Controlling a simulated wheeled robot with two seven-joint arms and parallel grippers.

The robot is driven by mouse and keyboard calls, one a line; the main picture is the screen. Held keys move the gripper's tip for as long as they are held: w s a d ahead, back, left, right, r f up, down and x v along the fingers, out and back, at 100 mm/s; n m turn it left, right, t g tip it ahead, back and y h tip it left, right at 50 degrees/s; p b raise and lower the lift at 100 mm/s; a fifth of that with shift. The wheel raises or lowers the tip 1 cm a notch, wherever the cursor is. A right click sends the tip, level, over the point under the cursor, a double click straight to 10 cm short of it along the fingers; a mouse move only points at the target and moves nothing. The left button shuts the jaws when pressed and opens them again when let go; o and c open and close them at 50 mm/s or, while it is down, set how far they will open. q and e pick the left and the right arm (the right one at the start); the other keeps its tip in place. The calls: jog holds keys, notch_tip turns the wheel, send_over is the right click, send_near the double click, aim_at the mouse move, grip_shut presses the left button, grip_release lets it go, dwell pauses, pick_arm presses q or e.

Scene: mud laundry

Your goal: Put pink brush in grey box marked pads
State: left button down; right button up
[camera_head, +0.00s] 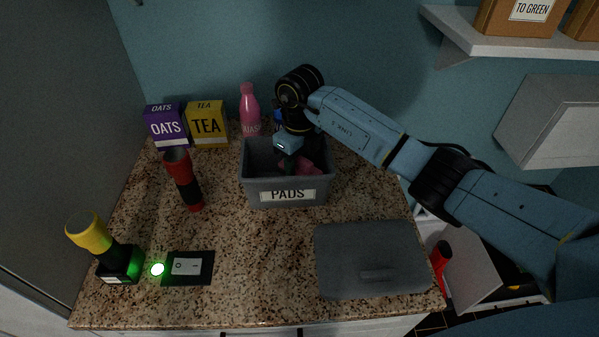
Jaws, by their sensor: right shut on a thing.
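The grey box marked PADS (287,194) stands open on the granite counter, near its back. My right arm reaches in from the right, and my right gripper (289,158) points down into the box. It is shut on a pink thing, most likely the pink brush (308,168), which shows inside the box below the fingers. The box walls and the gripper hide part of it, so I cannot tell whether it touches the floor of the box. My left gripper is not in view.
A grey lid (345,250) lies on the counter at front right. A switch plate (188,268) lies front left.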

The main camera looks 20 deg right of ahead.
aim_at(299, 167)
jog(key=shift+f, duration=1.8)
jog(key=shift+f, duration=0.1)
jog(key=o, duration=1.1)
notch_tip(299, 167, up, 12)
jog(key=shift+r+b, duration=0.15)
jog(key=shift+b, duration=0.15)
